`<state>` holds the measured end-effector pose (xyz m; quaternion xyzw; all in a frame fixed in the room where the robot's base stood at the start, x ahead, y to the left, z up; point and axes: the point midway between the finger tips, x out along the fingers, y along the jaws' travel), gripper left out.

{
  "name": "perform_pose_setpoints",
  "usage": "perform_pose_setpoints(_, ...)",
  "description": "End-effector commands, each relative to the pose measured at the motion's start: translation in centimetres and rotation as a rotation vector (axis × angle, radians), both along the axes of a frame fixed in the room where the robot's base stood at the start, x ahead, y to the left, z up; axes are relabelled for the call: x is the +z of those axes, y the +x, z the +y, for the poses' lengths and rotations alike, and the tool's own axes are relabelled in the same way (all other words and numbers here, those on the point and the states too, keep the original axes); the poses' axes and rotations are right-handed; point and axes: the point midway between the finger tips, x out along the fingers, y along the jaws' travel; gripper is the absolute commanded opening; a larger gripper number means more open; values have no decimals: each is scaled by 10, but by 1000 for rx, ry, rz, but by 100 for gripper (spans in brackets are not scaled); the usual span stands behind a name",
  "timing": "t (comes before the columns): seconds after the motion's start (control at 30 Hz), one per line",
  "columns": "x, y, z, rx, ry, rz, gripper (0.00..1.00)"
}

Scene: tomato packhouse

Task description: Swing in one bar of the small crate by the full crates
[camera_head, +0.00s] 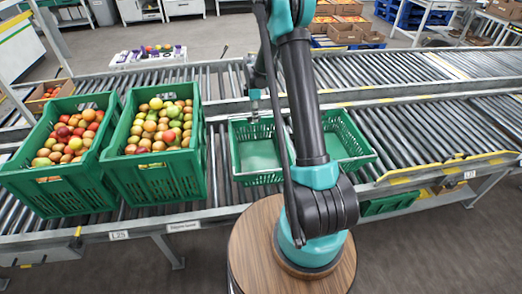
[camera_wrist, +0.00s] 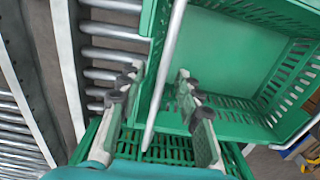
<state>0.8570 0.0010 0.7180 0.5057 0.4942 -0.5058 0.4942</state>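The small green crate (camera_head: 257,177) stands empty on the rollers, to the right of the full crates. Its pale floor and slotted walls also show in the wrist view (camera_wrist: 240,130). A thin grey bar (camera_wrist: 166,70) runs along one edge of it in the wrist view. My gripper (camera_wrist: 158,85) is open, with one finger on each side of the bar in that picture; I cannot tell whether either touches it. In the head view my gripper (camera_head: 254,105) is small, over the crate's far left part. My arm hides much of the crate's right side.
Two green crates full of tomatoes, one (camera_head: 55,190) far left and one (camera_head: 150,172) nearer, stand on the conveyor. More green crate (camera_head: 350,140) shows right of my arm; I cannot tell how it joins. Free rollers (camera_head: 430,130) lie to the right.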

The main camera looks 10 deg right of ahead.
Motion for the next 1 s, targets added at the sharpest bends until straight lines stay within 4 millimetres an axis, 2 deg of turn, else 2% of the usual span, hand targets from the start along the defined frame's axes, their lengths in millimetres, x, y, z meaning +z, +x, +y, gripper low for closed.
perform_pose_setpoints(0.37, 5, 0, 0, 0, 0, 0, 34)
perform_pose_setpoints(1.0, 51, 0, 0, 0, 0, 0, 34)
